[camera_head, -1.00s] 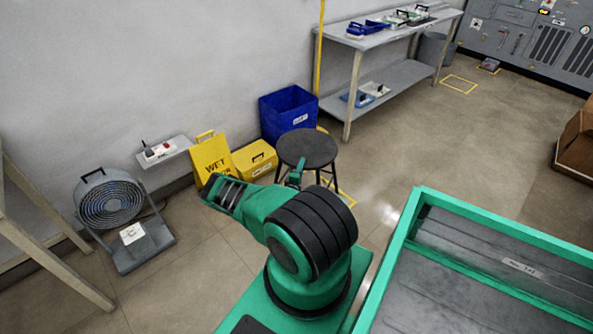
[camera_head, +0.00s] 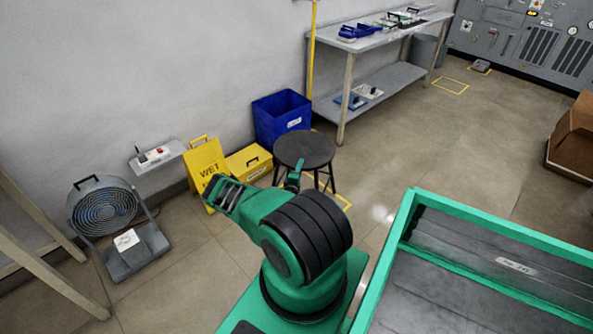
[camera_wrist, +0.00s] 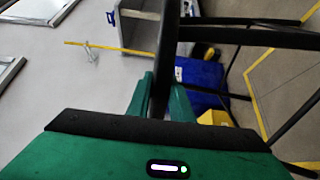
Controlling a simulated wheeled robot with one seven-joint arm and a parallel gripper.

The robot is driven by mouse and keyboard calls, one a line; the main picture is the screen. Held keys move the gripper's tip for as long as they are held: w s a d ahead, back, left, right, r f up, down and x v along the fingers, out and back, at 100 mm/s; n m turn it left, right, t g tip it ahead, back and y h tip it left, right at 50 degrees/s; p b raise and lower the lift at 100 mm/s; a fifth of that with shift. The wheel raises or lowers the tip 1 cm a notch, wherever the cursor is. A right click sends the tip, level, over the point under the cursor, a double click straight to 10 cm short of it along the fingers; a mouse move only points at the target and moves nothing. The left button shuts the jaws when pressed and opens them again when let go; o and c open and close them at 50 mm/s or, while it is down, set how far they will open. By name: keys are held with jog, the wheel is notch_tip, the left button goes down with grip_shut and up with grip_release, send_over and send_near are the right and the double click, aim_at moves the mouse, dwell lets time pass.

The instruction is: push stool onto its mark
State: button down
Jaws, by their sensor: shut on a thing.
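The stool (camera_head: 304,148), with a round dark seat and dark legs, stands upright on the floor near the wall. My gripper (camera_head: 293,180) is at the seat's near edge, partly behind my arm. In the wrist view my green fingers (camera_wrist: 160,92) are shut on a dark part of the stool (camera_wrist: 168,45). A yellow outlined mark (camera_head: 346,205) shows on the floor at the stool's near right side; yellow lines also show in the wrist view (camera_wrist: 250,82). My arm and the stool hide part of the mark, so I cannot tell whether all legs are inside.
A blue bin (camera_head: 281,120) stands close behind the stool. A yellow box (camera_head: 249,164) and a wet-floor sign (camera_head: 206,168) are to its left, with a fan (camera_head: 104,215) further left. A metal table (camera_head: 375,62) stands behind right. Floor right of the stool is clear.

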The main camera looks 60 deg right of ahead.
jog(key=shift+s+d+f, duration=0.2)
jog(key=shift+s+d, duration=0.3)
jog(key=shift+d, duration=0.15)
jog(key=c, duration=0.6)
grip_release()
jog(key=shift+w+r, duration=0.1)
jog(key=shift+w, duration=0.05)
jog(key=shift+o, duration=0.2)
jog(key=v, duration=0.8)
jog(key=shift+r, duration=0.1)
